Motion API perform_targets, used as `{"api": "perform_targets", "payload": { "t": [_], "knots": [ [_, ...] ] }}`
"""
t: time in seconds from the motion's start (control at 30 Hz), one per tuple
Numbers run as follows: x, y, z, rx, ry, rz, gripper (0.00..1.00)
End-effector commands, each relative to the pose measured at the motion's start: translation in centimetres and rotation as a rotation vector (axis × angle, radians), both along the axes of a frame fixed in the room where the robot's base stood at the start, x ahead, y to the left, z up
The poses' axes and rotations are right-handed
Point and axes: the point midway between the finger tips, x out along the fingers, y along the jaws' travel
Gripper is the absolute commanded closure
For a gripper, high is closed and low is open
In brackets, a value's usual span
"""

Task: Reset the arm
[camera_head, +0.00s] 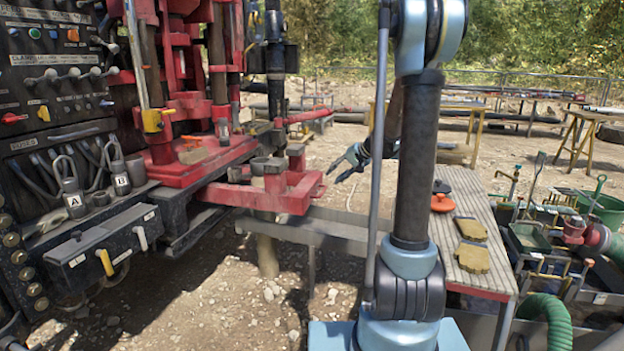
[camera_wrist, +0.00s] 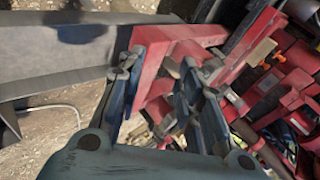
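My arm stands upright in the middle of the head view and hides part of the ground and table behind it. My gripper (camera_head: 335,172) shows left of my arm column, pointing left towards the red frame (camera_head: 290,196) of the drilling rig. In the wrist view my gripper (camera_wrist: 160,66) has its two blue fingers spread apart, with nothing held between them. The red frame (camera_wrist: 190,32) shows beyond and between the fingers. I cannot tell the exact gap between fingertips and frame.
The rig's control panel (camera_head: 60,75) fills the left side. A slatted table (camera_head: 470,205) at right bears gloves (camera_head: 473,258) and an orange disc (camera_head: 443,203). A grey metal trough (camera_head: 325,222) runs below my gripper. Crates and a green hose (camera_head: 548,318) stand far right.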

Motion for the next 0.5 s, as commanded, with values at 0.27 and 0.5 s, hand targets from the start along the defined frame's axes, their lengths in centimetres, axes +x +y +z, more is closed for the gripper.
{"api": "perform_targets", "payload": {
  "t": [0.27, 0.5],
  "knots": [
    [-7.9, -0.2, 1.3, -0.124, 0.030, 0.038, 0.67],
    [-14.6, -0.9, 1.5, -0.231, 0.056, 0.068, 0.67]
  ]
}}
